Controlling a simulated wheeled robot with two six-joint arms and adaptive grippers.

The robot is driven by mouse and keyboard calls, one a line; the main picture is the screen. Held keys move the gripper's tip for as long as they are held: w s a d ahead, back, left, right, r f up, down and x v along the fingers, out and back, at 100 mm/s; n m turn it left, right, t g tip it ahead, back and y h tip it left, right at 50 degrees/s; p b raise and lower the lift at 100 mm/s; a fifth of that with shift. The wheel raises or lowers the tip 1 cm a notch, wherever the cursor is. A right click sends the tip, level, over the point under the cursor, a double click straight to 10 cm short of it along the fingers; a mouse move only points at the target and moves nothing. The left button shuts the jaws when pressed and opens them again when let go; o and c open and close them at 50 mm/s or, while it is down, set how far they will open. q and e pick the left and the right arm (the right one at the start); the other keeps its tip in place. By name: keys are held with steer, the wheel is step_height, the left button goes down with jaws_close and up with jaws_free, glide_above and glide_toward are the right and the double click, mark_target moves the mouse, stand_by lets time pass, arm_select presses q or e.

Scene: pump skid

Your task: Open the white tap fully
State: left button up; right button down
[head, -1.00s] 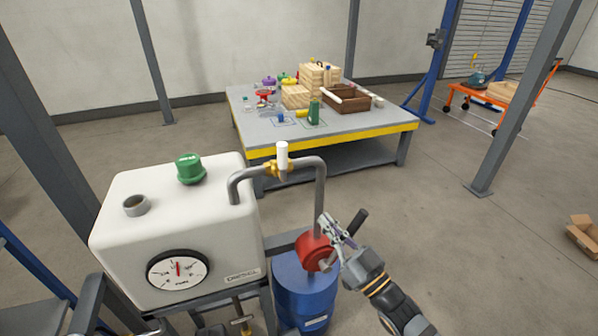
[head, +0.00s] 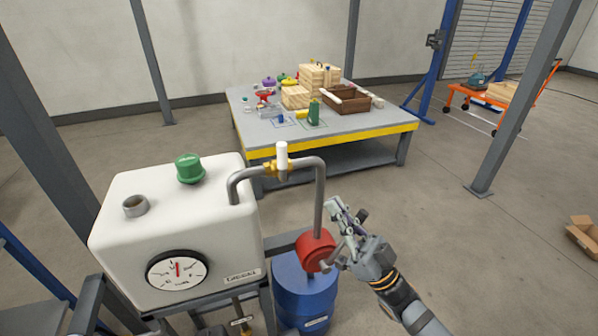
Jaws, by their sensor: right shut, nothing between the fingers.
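The white tap (head: 282,154) is an upright white handle on a brass valve body (head: 277,169). The valve sits in the grey pipe (head: 319,195) that runs from the white tank to the red pump. The handle stands up across the near-horizontal stretch of pipe. My right gripper (head: 337,207) is shut and empty. It is right of the pipe, below and right of the tap, clearly apart from the tap. It is by the red pump (head: 314,250) and hides most of the pump's dark crank. My left gripper is not in view.
The white tank (head: 130,230) has a green cap (head: 189,168), an open filler neck (head: 136,206) and a dial gauge (head: 177,269). A blue drum (head: 301,295) stands under the pump. A workbench (head: 370,132) with several items stands behind. Floor to the right is mostly clear.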

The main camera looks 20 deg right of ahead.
mark_target(285, 153)
steer(key=x, duration=0.3)
steer(key=f+p+x, duration=0.1)
steer(key=x, duration=0.2)
steer(key=w+x, duration=0.1)
steer(key=x, duration=0.2)
steer(key=shift+w+a, duration=0.3)
steer(key=shift+a, duration=0.15)
steer(key=shift+w+a+f+p, duration=0.1)
steer(key=shift+w+a+p, duration=0.2)
steer(key=shift+w+a, duration=0.05)
steer(key=shift+s, duration=0.1)
